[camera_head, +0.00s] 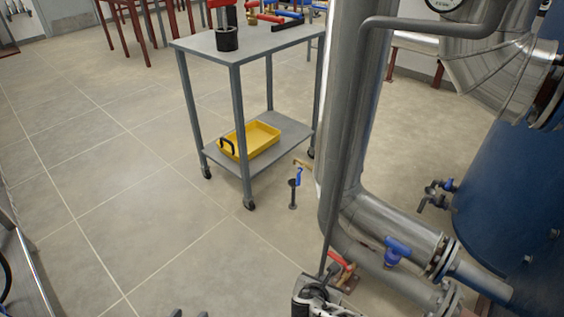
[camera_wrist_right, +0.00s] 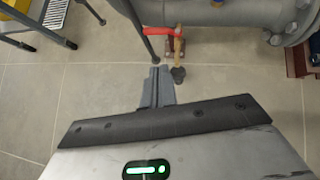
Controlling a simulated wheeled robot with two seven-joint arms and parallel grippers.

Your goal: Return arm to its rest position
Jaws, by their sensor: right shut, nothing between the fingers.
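My left gripper (camera_head: 189,313) barely shows at the bottom edge of the head view. In the head view, my right wrist is at the bottom, just left of the lower pipes. Most of both arms is out of view.
A grey trolley (camera_head: 237,62) holds tools on top and a yellow tray (camera_head: 250,140) below. A tall metal pipe (camera_head: 345,120) stands right of it, with a blue-handled valve (camera_head: 397,248) and a blue tank (camera_head: 515,200) beyond. The tiled floor at left is clear.

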